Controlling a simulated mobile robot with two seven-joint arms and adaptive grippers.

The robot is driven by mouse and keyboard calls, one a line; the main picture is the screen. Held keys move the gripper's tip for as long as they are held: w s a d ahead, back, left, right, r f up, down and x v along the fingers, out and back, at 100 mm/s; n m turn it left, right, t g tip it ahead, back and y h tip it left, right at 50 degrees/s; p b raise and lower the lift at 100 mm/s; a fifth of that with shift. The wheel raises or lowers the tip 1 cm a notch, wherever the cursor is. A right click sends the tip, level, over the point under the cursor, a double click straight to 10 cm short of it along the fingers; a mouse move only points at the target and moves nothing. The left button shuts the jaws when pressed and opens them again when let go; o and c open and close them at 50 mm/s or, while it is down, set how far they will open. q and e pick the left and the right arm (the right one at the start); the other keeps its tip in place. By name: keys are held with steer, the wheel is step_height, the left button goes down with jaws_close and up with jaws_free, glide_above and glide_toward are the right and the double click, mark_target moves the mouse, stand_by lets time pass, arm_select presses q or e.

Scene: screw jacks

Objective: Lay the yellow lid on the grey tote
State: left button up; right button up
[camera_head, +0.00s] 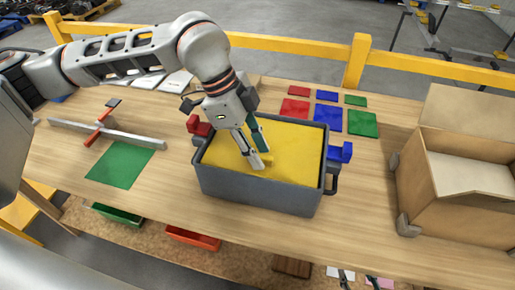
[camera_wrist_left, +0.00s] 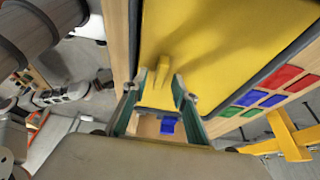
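The yellow lid (camera_head: 290,140) lies within the rim of the grey tote (camera_head: 255,190), flat as far as I can see. It fills most of the wrist view (camera_wrist_left: 220,35), with the dark tote rim (camera_wrist_left: 285,58) along its edge. A raised yellow handle (camera_wrist_left: 163,72) stands on the lid. My left gripper (camera_head: 264,156) reaches down over the lid's middle. In the wrist view its two fingers (camera_wrist_left: 160,85) are spread, one on each side of the handle, with gaps showing. My right gripper is not in view.
A red block (camera_head: 199,126) and a blue block (camera_head: 341,152) sit at the tote's ends. An open cardboard box (camera_head: 455,205) stands at right. A green mat (camera_head: 120,165) and a grey bar with a red crosspiece (camera_head: 105,132) lie at left. Colored squares (camera_head: 328,118) lie behind.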

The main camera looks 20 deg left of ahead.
arm_select(q)
steer(key=shift+r, duration=0.1)
steer(key=b+v, duration=0.1)
steer(key=v, duration=1.1)
steer(key=shift+a, duration=0.1)
